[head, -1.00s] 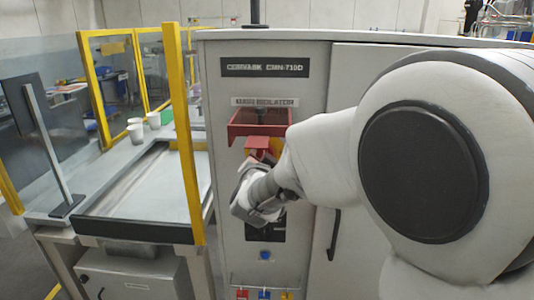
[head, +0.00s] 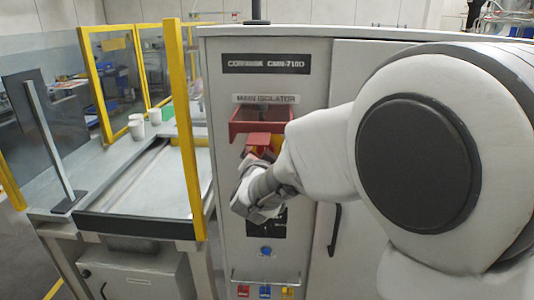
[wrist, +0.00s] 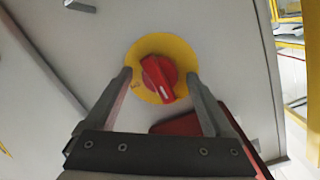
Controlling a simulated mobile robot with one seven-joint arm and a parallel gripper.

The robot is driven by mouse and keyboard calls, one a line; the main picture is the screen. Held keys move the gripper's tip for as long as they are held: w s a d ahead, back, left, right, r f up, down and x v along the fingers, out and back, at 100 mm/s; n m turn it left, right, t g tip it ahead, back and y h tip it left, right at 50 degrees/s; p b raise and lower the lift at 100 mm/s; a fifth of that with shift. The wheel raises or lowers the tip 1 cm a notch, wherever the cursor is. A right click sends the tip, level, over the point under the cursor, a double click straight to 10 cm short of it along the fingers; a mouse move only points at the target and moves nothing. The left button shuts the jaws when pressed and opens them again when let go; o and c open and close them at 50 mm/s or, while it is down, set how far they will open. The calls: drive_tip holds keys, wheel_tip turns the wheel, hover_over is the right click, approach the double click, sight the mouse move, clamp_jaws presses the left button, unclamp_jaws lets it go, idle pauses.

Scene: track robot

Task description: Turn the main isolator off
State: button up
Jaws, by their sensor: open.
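The main isolator is a red rotary knob (wrist: 158,78) with a white mark, on a round yellow plate (wrist: 178,49) on the cabinet front. In the wrist view my gripper (wrist: 160,82) is open, with one finger on each side of the knob; I cannot tell whether they touch it. In the head view my arm hides the knob, and a little yellow (head: 276,146) shows beside my wrist. The label "MAIN ISOLATOR" (head: 266,98) is above a red hood (head: 245,125) on the grey cabinet (head: 228,190).
A black door handle (head: 334,232) is right of my wrist. A blue button (head: 266,251) and several coloured padlocks (head: 264,292) are below. A tray bench (head: 135,237) with a yellow post (head: 183,130) stands left. White cups (head: 136,130) sit behind it.

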drive_tip(key=s+r, duration=0.2)
drive_tip(key=s, duration=1.5)
drive_tip(key=shift+s+a+r, duration=0.15)
drive_tip(key=shift+a+r, duration=0.1)
drive_tip(key=shift+a, duration=0.05)
drive_tip(key=s+d+f+n+g, duration=0.3)
drive_tip(key=s+d+g, duration=0.2)
drive_tip(key=s+d, duration=0.3)
drive_tip(key=s+d+f+n+g, duration=0.3)
drive_tip(key=s+d+n+g, duration=0.1)
drive_tip(key=s+d, duration=0.4)
drive_tip(key=shift+d+f+g+y, duration=0.2)
drive_tip(key=shift+d+g+y, duration=0.1)
drive_tip(key=shift+d+g, duration=0.55)
drive_tip(key=shift+a, duration=0.15)
